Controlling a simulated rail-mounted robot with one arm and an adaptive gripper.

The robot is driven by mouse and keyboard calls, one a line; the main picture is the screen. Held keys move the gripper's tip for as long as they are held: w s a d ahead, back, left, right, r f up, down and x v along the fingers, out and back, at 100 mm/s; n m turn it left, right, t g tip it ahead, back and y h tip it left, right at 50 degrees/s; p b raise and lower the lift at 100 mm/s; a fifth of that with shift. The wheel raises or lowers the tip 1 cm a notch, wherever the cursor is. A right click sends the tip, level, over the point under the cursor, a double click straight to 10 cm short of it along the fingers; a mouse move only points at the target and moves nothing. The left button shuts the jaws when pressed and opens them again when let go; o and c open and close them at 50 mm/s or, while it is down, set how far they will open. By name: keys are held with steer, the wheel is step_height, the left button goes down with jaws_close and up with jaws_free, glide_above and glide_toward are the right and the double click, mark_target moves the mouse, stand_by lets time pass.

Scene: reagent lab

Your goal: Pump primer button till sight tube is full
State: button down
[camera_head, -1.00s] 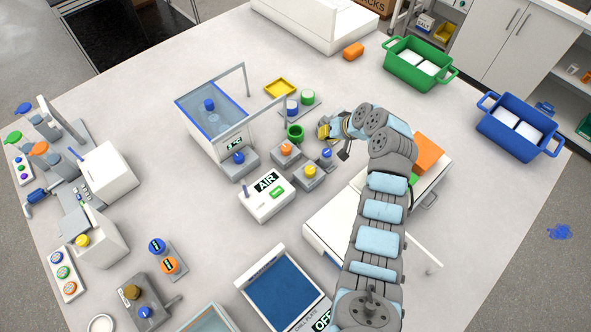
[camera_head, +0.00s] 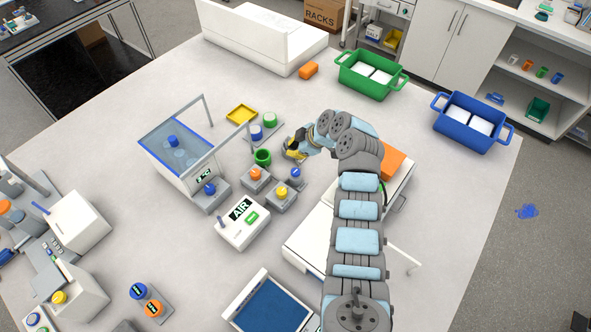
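My gripper (camera_head: 294,150) is over the middle of the table, just right of a small green cup (camera_head: 262,157). Its fingers are small and partly hidden, so I cannot tell whether they are open or shut. Yellow shows at its tip. Below it stand small grey blocks with an orange knob or button (camera_head: 255,174), a yellow one (camera_head: 282,192) and a blue one (camera_head: 296,172). I cannot tell which, if any, is the primer button. No sight tube can be made out for sure. My gripper appears apart from these buttons.
A clear bath (camera_head: 178,150) with a blue rim and a metal frame stands left. The white AIR box (camera_head: 242,222) is in front. A green tote (camera_head: 362,80) and a blue tote (camera_head: 470,121) stand at the right.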

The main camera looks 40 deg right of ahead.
mark_target(296, 172)
steer(key=n, duration=0.4)
steer(key=shift+d+r+p, duration=0.1)
steer(key=shift+r+p, duration=0.2)
steer(key=shift+r, duration=0.1)
steer(key=shift+f+p, duration=0.4)
steer(key=shift+f, duration=2.75)
steer(key=f+b, duration=0.2)
steer(key=shift+b, duration=0.35)
steer(key=shift+f+b, duration=0.25)
steer(key=shift+b, duration=0.2)
steer(key=shift+f+b, duration=0.4)
steer(key=shift+b, duration=0.8)
